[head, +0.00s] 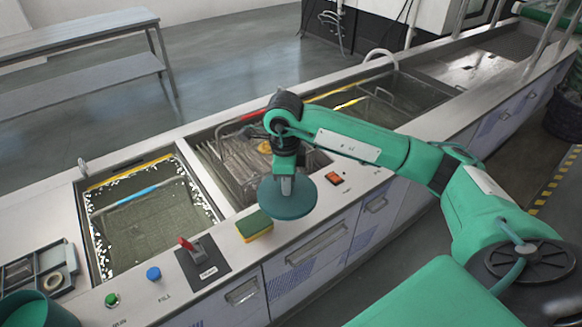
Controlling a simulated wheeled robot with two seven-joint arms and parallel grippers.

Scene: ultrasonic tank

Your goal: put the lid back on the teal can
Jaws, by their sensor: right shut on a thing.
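My right gripper (287,184) points down and is shut on a round dark teal lid (288,203). The lid is held roughly level over the front edge of the counter, just right of the sponge. The teal can (40,312) stands at the bottom left corner, partly cut off by the picture edge. Its top looks open, and it is well to the left of the lid. My left gripper is not in view.
A yellow-green sponge (254,225), a red-handled lever switch (198,252), a blue knob (153,273) and a green button (111,299) line the front counter between lid and can. A grey tray (66,262) holds a tape roll. Sunken tanks lie behind.

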